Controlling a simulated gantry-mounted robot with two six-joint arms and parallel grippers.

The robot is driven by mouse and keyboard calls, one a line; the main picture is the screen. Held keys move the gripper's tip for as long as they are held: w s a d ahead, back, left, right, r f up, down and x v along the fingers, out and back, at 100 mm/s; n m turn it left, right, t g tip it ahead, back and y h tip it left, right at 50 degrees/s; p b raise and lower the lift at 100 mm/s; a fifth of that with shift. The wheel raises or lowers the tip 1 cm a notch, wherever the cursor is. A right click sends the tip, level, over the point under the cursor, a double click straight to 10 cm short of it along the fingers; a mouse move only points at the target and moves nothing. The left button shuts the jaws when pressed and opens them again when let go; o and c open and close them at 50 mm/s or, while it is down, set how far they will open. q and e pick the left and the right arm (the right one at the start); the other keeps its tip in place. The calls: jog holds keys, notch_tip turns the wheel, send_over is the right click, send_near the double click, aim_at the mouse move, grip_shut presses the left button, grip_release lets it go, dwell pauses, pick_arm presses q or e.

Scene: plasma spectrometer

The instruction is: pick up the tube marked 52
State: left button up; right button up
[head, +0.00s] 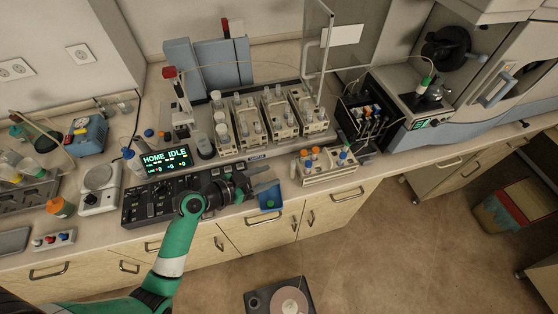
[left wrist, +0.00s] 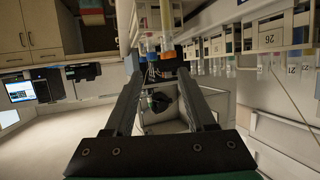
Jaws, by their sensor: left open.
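No marking 52 is legible in either view, so I cannot tell which tube bears it. A small front rack (head: 330,175) at the counter edge holds tubes with orange, blue and green caps. Larger tube racks (head: 282,120) stand behind it. My left gripper (head: 264,188) is open and empty, just left of the front rack and over the counter edge. In the left wrist view the open jaws (left wrist: 160,73) have nothing between them; tubes with coloured ends (left wrist: 166,48) show beyond the fingertips. Racked tubes labelled 26 (left wrist: 269,39) and others hang at upper right. My right gripper is not in view.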

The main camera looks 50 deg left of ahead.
aim_at(292, 164)
pick_arm(q)
jog(key=shift+n+y, duration=0.3)
jog(key=shift+n, duration=0.1)
jog(key=x, duration=0.3)
jog(key=b+x, duration=0.1)
jog(key=x, duration=0.3)
jog(key=a+b+x, duration=0.1)
jog(key=x, duration=0.2)
jog(key=shift+w+a+f, duration=0.1)
jog(key=shift+w+f, duration=0.1)
jog(key=shift+f, duration=0.25)
grip_shut()
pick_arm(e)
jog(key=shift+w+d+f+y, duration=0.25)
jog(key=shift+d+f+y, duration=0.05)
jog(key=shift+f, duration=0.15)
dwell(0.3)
